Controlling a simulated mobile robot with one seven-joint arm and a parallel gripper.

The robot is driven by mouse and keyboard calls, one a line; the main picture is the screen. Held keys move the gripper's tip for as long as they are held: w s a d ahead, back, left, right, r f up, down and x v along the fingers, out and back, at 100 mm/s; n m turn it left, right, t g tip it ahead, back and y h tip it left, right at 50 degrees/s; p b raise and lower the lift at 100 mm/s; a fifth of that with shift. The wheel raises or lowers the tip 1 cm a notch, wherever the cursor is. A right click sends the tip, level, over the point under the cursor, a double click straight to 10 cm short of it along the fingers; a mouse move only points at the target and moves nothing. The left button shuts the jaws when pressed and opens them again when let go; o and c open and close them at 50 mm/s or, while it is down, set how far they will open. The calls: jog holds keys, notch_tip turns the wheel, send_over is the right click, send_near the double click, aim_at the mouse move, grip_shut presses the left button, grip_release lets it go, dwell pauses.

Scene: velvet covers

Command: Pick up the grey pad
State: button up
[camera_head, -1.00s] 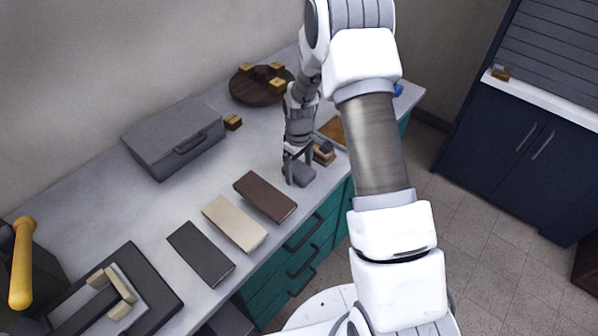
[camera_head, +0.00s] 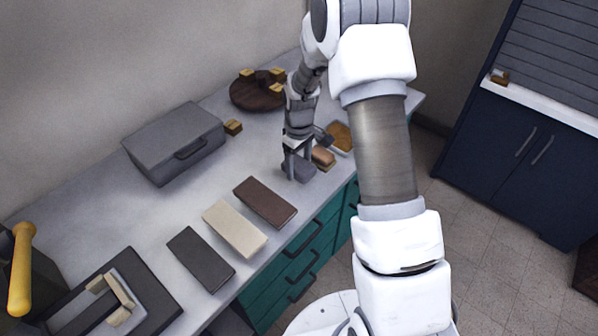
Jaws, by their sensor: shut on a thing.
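The grey pad (camera_head: 304,172) is a small grey block at the counter's front edge, to the right of the brown slab. My gripper (camera_head: 297,166) points down over it and is shut on it, with the fingers at its sides. The fingers hide part of the pad. Whether the pad touches the counter or is slightly raised, I cannot tell.
A brown block with a dark part (camera_head: 323,157) lies close to the right of my gripper. Brown (camera_head: 265,201), cream (camera_head: 234,228) and dark grey (camera_head: 200,258) slabs lie left. A grey case (camera_head: 174,140) and a round wooden board (camera_head: 255,96) stand behind on the counter (camera_head: 110,205).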

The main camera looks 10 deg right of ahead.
jog(key=s+d+r, duration=0.7)
jog(key=s, duration=0.2)
jog(key=shift+d, duration=0.3)
